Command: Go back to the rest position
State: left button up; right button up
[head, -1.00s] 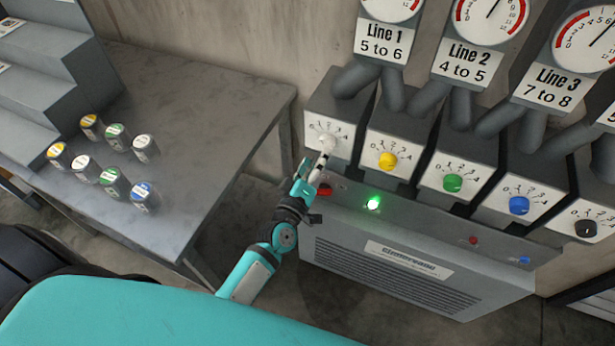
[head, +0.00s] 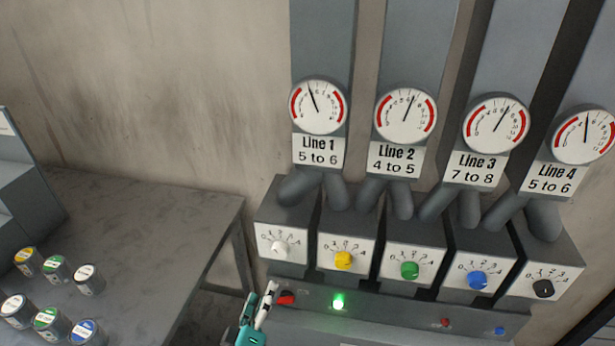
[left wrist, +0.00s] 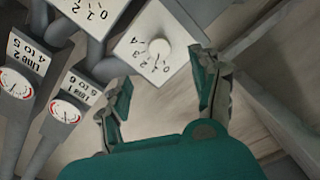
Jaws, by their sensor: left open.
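My left gripper (head: 258,303) shows at the bottom of the head view, below the white knob (head: 281,247) of Line 1 and apart from it. In the left wrist view my left gripper (left wrist: 160,78) has its fingers spread with nothing between them. The white knob also shows in that view (left wrist: 159,48), beyond the fingertips. My right gripper is in neither view.
Knobs in yellow (head: 343,260), green (head: 409,270), blue (head: 477,280) and black (head: 543,288) line up to the right, under gauges. A console with a lit green button (head: 338,301) lies below. A table (head: 170,225) with several small cans stands left.

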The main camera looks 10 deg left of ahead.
pick_arm(q)
jog(key=s+f+m+g, duration=0.3)
jog(key=s+f, duration=0.1)
jog(key=f, duration=0.6)
jog(key=s+d+f+m+g+h, duration=0.1)
jog(key=s+f+m+g, duration=0.2)
jog(key=f, duration=0.7)
jog(key=s+f+m+g, duration=0.25)
jog(key=s+f, duration=0.35)
jog(key=f, duration=0.4)
jog(key=s+a+f+m+g, duration=0.2)
jog(key=s+f, duration=0.3)
jog(key=s, duration=0.3)
jog(key=s+a+f+m+g+y, duration=0.1)
jog(key=s+a+f+g, duration=0.1)
jog(key=s+f, duration=0.3)
jog(key=s+a+f+m+g, duration=0.2)
jog(key=s+f, duration=0.4)
jog(key=s, duration=0.7)
jog(key=shift+a+m+g+y, duration=0.35)
jog(key=shift+a+g, duration=0.2)
jog(key=shift+g, duration=0.7)
jog(key=shift+b, duration=0.3)
